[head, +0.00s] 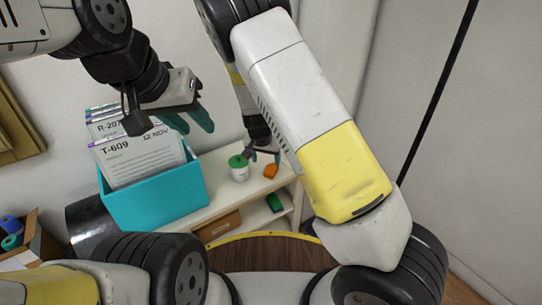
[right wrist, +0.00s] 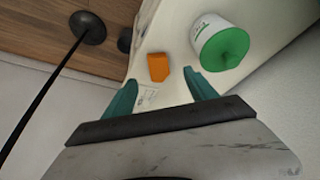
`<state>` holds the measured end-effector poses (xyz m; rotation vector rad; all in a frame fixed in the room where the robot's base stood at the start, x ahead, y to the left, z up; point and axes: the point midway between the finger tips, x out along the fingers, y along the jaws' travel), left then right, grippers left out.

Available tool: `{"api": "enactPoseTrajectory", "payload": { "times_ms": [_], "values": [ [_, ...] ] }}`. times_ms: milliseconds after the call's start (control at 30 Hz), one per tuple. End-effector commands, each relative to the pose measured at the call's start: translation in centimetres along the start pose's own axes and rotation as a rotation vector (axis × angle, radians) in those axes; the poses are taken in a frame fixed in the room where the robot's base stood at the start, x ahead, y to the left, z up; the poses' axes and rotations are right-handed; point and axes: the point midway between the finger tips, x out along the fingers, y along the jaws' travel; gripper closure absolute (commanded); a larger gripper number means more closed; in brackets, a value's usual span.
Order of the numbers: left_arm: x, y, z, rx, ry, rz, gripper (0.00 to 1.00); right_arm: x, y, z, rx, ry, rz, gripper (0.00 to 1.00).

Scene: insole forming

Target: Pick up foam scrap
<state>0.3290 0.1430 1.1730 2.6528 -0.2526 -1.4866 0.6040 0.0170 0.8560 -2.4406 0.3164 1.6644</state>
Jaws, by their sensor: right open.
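The foam scrap appears to be a small orange block (head: 270,171) on the white shelf top near its right end. It also shows in the right wrist view (right wrist: 158,67), just beyond the fingertips and between their lines. My right gripper (head: 264,156) is close to the block. In the right wrist view its teal fingers (right wrist: 161,84) are apart with nothing between them. My left gripper (head: 190,119) is over the right side of the teal file box, with its teal fingers apart and empty.
A white cup with a green lid (head: 239,168) stands left of the block. The teal box (head: 155,198) with labelled folders (head: 140,157) stands further left. The white shelf top (head: 215,205) is bare in front of the cup. A green item (head: 274,203) lies on a lower shelf.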

Motion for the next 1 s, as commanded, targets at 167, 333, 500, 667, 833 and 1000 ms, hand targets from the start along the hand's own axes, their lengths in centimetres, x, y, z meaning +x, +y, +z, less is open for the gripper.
{"api": "enactPoseTrajectory", "payload": {
  "times_ms": [167, 333, 500, 667, 833, 1000],
  "values": [
    [0.0, 0.0, 0.0, 0.000, 0.000, 0.000, 0.64, 1.8, -0.2, 0.0, -0.010, 0.023, 0.021, 0.34],
    [0.0, 0.0, 0.0, 0.000, 0.000, 0.000, 0.64, 3.7, -0.1, -0.1, -0.008, 0.022, 0.021, 0.34],
    [0.0, 0.0, 0.0, 0.000, 0.000, 0.000, 0.64, 5.9, 0.4, -0.1, -0.007, 0.021, 0.021, 0.34],
    [0.0, 0.0, 0.0, 0.000, 0.000, 0.000, 0.64, 8.2, 0.6, -0.2, -0.009, 0.021, 0.021, 0.34],
    [0.0, 0.0, 0.0, 0.000, 0.000, 0.000, 0.64, 9.0, 0.5, -0.3, -0.009, 0.022, 0.019, 0.34],
    [0.0, 0.0, 0.0, 0.000, 0.000, 0.000, 0.64, 8.9, 0.5, -0.2, -0.009, 0.022, 0.019, 0.34]
  ]
}}
